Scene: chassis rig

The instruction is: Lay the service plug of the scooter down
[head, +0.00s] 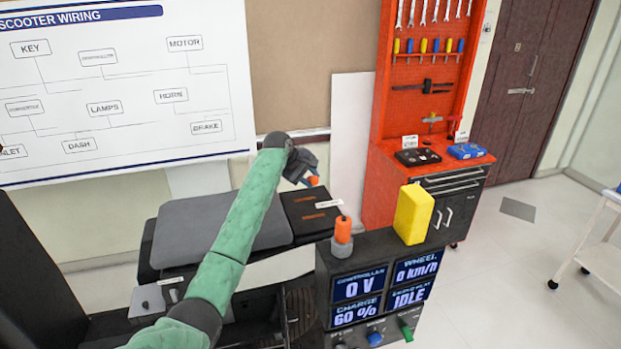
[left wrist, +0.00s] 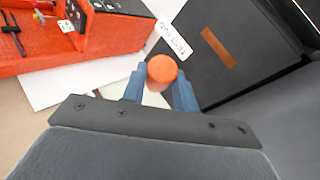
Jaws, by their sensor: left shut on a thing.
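My left gripper (head: 307,179) is shut on an orange round-ended piece, which I take to be the service plug (head: 314,181). In the left wrist view my blue fingertips (left wrist: 160,88) close on both sides of the orange plug (left wrist: 162,69). The plug's lower part is hidden. A similar orange knob (head: 343,228) with a grey base stands upright on the console. My right gripper is not in view.
A grey flat pad (head: 213,223) lies left of the black box. A display console (head: 378,275) stands at the front right, with a yellow block (head: 413,214) on top. A red tool cabinet (head: 427,160) is behind.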

